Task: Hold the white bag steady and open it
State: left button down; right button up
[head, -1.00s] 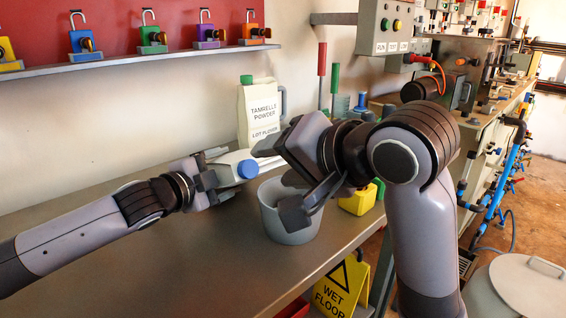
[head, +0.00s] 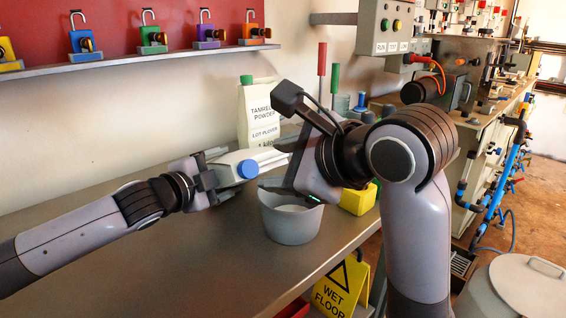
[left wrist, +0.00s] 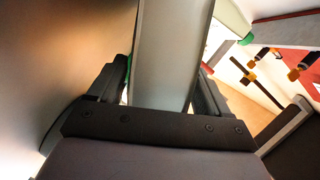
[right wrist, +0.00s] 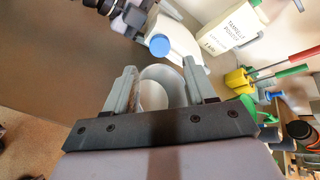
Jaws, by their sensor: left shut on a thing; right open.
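A white container with a round blue cap (head: 247,169) lies tilted on its side above the bench; I take it to be the white bag. My left gripper (head: 212,168) is shut on it. In the left wrist view its pale body (left wrist: 172,50) runs between the two fingers. In the right wrist view the blue cap (right wrist: 159,45) and white body (right wrist: 185,45) are beyond my right gripper (right wrist: 160,70). That gripper is open and empty, just right of the cap and apart from it. The cap looks closed on.
A grey bucket (head: 291,225) stands on the bench (head: 190,265) below the cap. A white powder jug with a green cap (head: 257,118) stands behind, near the wall. A yellow container (head: 357,201) is right of the bucket. The front left of the bench is clear.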

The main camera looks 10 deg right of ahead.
aim_at(251, 169)
jog(key=shift+x, duration=3.9)
grip_shut()
